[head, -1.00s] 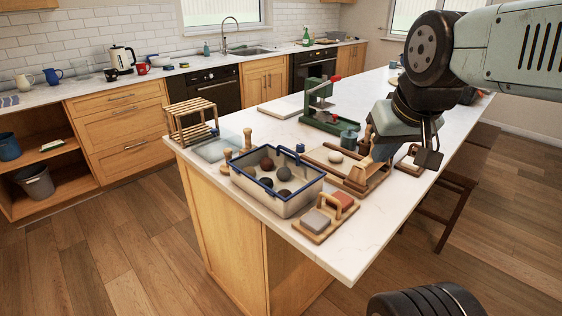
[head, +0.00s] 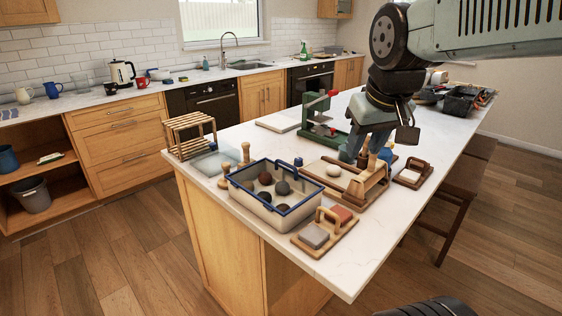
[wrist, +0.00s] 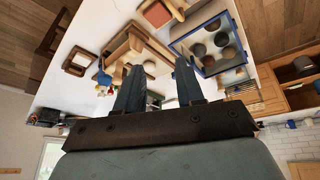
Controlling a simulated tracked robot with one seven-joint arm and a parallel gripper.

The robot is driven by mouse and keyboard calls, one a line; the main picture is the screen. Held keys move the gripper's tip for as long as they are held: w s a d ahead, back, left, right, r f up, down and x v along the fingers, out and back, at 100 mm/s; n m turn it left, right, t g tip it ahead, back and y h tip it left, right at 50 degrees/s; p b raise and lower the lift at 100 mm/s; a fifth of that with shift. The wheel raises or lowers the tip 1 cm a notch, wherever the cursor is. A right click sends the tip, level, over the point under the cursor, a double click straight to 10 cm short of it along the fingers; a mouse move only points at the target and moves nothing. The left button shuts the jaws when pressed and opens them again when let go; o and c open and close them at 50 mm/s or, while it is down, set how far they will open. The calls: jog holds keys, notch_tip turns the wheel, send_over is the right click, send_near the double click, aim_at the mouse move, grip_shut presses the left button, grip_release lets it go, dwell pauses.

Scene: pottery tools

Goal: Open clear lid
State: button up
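A box with cream walls and a blue rim (head: 249,204) stands on the near part of the white counter, with several dark and brown balls visible inside. A blue bar shows along its far edge. I cannot tell whether a clear lid covers it. The box also shows upper right in the wrist view (wrist: 178,46). A pale see-through slab (head: 208,164) lies flat under and beside the wooden rack. My gripper (head: 367,155) is right of and beyond the box, above the wooden tray. Its two fingers (wrist: 158,82) are apart with nothing held between them.
A wooden rack (head: 188,133) stands left of the box. A wooden tray (head: 330,180) with a white ball is right of it. A board with sponge-like blocks (head: 325,237) lies in front. A green press (head: 316,115) stands behind. The counter's near right corner is bare.

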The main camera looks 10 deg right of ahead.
jog(key=w+a+r+n+g, duration=0.25)
jog(key=w+a, duration=0.25)
jog(key=w, duration=0.5)
jog(key=n+h, duration=0.2)
jog(key=n, duration=0.2)
send_near(287, 164)
jog(key=shift+g, duration=0.45)
jog(key=x, duration=0.5)
jog(key=w+x, duration=0.1)
jog(key=x, duration=0.2)
jog(key=shift+r, duration=0.1)
jog(key=shift+c, duration=0.4)
grip_shut()
